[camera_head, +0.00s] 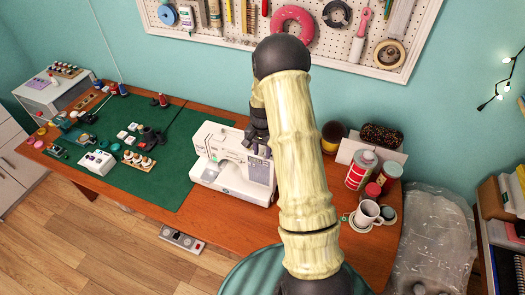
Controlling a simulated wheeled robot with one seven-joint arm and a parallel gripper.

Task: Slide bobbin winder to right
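A white sewing machine (230,160) stands on the wooden table, right of the green mat. My arm rises in front of its right side and hides part of it. My dark gripper (258,142) is over the machine's right end, partly behind my arm. Its fingertips are too small and too hidden to tell whether they are open or touch the machine. I cannot make out the bobbin winder; the top right of the machine, under my gripper, is largely covered.
The green mat (150,185) on the left holds several small items. Right of my arm stand a red and white can (360,168), a white mug (368,212) and a bowl of beads (381,137). A pegboard (230,32) with tools hangs on the wall behind.

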